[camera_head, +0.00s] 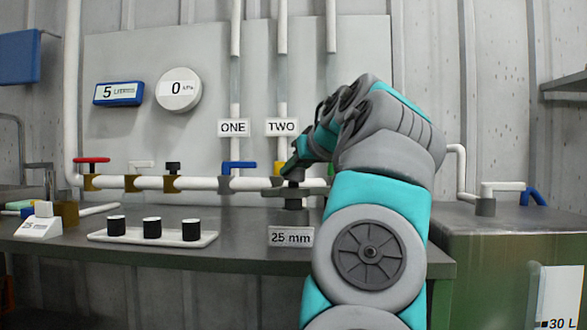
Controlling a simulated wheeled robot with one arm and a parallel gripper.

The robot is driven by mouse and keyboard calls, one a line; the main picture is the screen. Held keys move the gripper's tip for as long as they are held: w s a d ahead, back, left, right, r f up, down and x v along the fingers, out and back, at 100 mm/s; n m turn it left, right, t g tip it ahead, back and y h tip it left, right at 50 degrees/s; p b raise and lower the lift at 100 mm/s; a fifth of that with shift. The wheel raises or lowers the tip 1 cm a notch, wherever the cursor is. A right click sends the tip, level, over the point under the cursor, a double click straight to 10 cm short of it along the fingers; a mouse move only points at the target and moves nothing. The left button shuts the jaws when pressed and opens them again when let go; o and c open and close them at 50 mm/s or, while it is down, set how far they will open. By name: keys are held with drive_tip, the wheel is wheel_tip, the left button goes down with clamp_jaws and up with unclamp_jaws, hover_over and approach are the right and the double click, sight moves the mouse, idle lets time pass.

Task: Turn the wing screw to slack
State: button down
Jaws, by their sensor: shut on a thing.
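My fingertips are small and dark here, and my wrist and arm hide the right side of the screw.
A white pipe (203,183) with several coloured valve handles runs close behind the screw. A white tray (208,238) with three black-sided cylinders lies left on the bench (150,252). A green tank (500,260) stands right. Signs "ONE" (233,128) and "TWO" (281,127) hang behind.

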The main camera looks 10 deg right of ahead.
drive_tip(key=n+g+y+p, duration=0.1)
drive_tip(key=n+y+p, duration=0.1)
drive_tip(key=y, duration=0.1)
drive_tip(key=shift+r+n, duration=0.15)
drive_tip(key=shift+n, duration=0.25)
drive_tip(key=n+g+y+p, duration=0.2)
drive_tip(key=n+p, duration=0.1)
drive_tip(key=shift+y, duration=0.4)
drive_tip(key=shift+a+n+g+y+p, duration=0.1)
drive_tip(key=shift+n+g+y+p, duration=0.6)
drive_tip(key=shift+p, duration=0.25)
drive_tip(key=shift+n+g+y+p, duration=0.5)
drive_tip(key=shift+n+g+p, duration=0.2)
drive_tip(key=shift+n+g, duration=0.35)
drive_tip(key=shift+n+g+y+p, duration=0.4)
drive_tip(key=shift+n+g, duration=0.35)
drive_tip(key=shift+g, duration=0.2)
drive_tip(key=c, duration=0.8)
unclamp_jaws()
